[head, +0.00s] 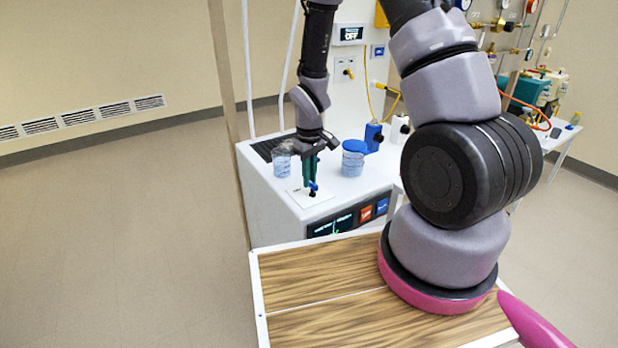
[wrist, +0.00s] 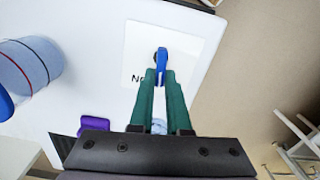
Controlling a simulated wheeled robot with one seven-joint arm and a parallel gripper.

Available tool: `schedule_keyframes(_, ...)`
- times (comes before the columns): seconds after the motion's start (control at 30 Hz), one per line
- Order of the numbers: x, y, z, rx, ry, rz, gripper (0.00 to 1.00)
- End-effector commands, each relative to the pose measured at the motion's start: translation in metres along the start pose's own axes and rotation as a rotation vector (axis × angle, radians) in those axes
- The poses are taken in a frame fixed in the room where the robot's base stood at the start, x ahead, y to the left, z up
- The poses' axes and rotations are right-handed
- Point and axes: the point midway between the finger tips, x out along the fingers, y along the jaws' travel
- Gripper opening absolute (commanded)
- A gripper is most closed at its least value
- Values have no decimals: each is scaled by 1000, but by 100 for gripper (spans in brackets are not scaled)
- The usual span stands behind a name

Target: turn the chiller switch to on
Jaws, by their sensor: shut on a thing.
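The chiller switch is a small blue handle on a dark base (head: 313,188), on a white label plate on top of the white chiller (head: 270,205). In the wrist view the blue handle (wrist: 163,66) stands between my green fingertips. My gripper (head: 309,172) points down and is shut on the handle; it also shows in the wrist view (wrist: 160,80). The plate (wrist: 134,46) carries lettering, partly hidden by a finger. A small screen (head: 350,33) on the panel behind reads OFF.
A clear beaker (head: 282,162) stands left of my gripper and a blue-lidded container (head: 353,162) right of it. Blue and white blocks stand farther right. A wood-topped surface (head: 320,275) lies in front. The floor at left is clear.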

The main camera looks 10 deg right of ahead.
Motion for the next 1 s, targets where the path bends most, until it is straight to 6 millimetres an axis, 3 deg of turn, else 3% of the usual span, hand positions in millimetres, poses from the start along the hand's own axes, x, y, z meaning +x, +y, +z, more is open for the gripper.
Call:
schedule_keyframes(0.3,0,2,1,117,-1,0,0)
schedule_keyframes(0.77,0,2,1,136,-2,0,0)
schedule_keyframes(0.8,0,2,1,136,-2,0,19)
schedule_keyframes(0.87,0,2,1,136,-2,0,42)
schedule_keyframes(1.0,0,2,1,135,-1,0,45)
